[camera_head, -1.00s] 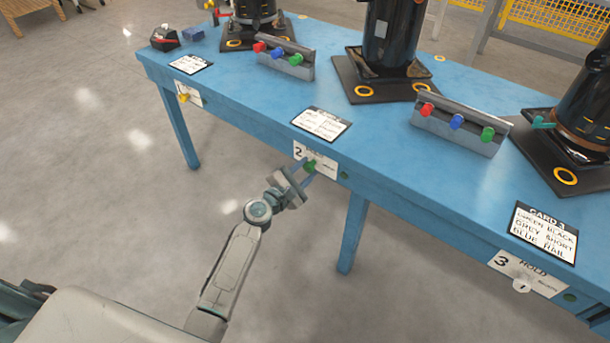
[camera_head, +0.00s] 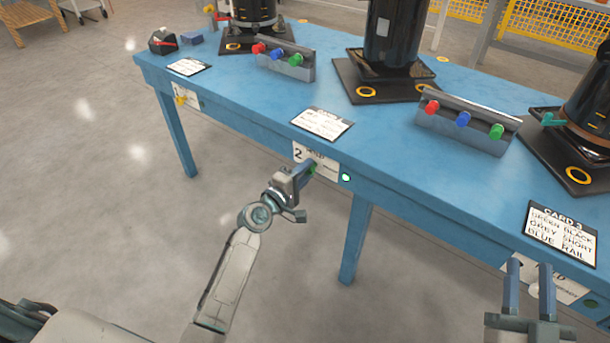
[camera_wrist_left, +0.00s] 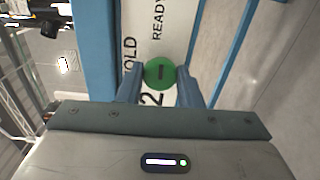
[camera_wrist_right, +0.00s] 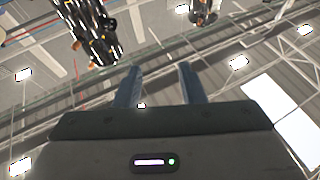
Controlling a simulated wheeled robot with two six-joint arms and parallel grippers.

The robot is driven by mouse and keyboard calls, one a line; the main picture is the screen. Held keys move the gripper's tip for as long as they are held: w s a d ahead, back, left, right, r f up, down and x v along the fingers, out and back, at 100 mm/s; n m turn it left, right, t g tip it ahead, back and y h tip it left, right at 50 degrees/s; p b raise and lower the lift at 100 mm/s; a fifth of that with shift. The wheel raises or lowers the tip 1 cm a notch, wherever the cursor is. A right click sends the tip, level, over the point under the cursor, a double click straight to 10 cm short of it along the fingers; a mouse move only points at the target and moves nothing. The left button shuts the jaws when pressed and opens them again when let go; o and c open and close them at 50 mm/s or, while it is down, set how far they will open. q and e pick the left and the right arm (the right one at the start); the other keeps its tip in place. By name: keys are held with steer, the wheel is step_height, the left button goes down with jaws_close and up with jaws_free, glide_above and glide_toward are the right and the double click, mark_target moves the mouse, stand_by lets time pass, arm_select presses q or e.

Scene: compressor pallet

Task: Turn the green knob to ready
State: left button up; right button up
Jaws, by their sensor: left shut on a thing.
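The green knob (camera_head: 313,170) sits on the white plate (camera_head: 325,163) numbered 2, on the blue table's front edge. My left gripper (camera_head: 307,172) is shut on it, the wrist rolled. In the left wrist view, the knob (camera_wrist_left: 160,73) lies between the fingertips, with a dark mark on its face. The words HOLD and READY are printed on the plate (camera_wrist_left: 163,35) there. A small lamp (camera_head: 346,177) right of the plate glows green. My right gripper (camera_head: 529,275) is open and empty, in front of the table near plate 3.
The blue table (camera_head: 250,115) carries black compressors (camera_head: 390,35), grey blocks with coloured knobs (camera_head: 286,60) and cards (camera_head: 322,123). Plate 3 (camera_head: 565,287) is partly hidden by my right gripper. A yellow knob (camera_head: 181,100) is at the left plate. The floor in front is open.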

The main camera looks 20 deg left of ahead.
arm_select(q)
steer(key=shift+f+m, duration=0.1)
steer(key=shift+m, duration=0.2)
arm_select(e)
steer(key=shift+s+r+t, duration=0.2)
steer(key=shift+r+t, duration=0.4)
steer(key=shift+r, duration=0.25)
arm_select(q)
steer(key=o, duration=1)
steer(key=shift+c, duration=0.2)
steer(key=v, duration=1)
steer(key=shift+s, duration=0.4)
arm_select(e)
steer(key=shift+w+f+g, duration=0.2)
steer(key=shift+f+g, duration=0.6)
steer(key=shift+f, duration=0.4)
arm_select(q)
steer(key=shift+a, duration=0.15)
